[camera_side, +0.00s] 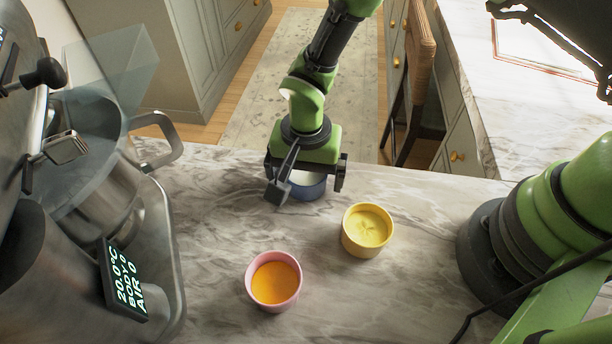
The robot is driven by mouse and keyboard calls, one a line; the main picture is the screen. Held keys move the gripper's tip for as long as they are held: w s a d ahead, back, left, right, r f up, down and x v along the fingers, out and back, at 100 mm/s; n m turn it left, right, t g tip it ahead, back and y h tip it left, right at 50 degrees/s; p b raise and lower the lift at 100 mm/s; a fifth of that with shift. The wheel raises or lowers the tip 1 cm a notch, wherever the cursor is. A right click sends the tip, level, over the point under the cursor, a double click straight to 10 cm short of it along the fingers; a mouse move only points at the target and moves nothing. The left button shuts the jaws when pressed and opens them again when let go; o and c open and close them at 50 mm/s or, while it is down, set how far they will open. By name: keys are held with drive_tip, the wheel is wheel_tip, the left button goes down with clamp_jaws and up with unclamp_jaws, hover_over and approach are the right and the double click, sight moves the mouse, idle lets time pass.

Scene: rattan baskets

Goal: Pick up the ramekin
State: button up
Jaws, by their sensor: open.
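Three ramekins stand on the marble counter. A blue ramekin (309,188) with pale contents stands at the back, near the counter's far edge. A yellow ramekin (367,231) with yellow contents stands in front and to the right of it. A pink ramekin (273,281) with orange contents stands nearest the camera. My gripper (308,188) points down over the blue ramekin, open, with one finger on its left and one on its right. The gripper hides part of the blue ramekin's top. I cannot tell whether the fingers touch it.
A large steel machine (90,190) with a handled jug and a small display (124,285) fills the left side. My green base stands at the right. The marble counter (400,300) is clear around the ramekins. A wooden chair (418,70) stands beyond the far edge.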

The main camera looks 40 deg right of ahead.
drive_tip(key=shift+f, duration=0.25)
drive_tip(key=c, duration=1)
drive_tip(key=shift+r, duration=0.15)
drive_tip(key=shift+c, duration=0.2)
wheel_tip(320, 180, up, 8)
drive_tip(key=s+d+r+n, duration=0.1)
drive_tip(key=d+r+n, duration=0.4)
drive_tip(key=d, duration=0.3)
drive_tip(key=s+d+r+n, duration=0.1)
drive_tip(key=d+r+n, duration=0.35)
drive_tip(key=d, duration=0.35)
drive_tip(key=n, duration=0.9)
approach(309, 182)
drive_tip(key=f, duration=0.3)
drive_tip(key=shift+a, duration=0.3)
drive_tip(key=shift+f, duration=2.3)
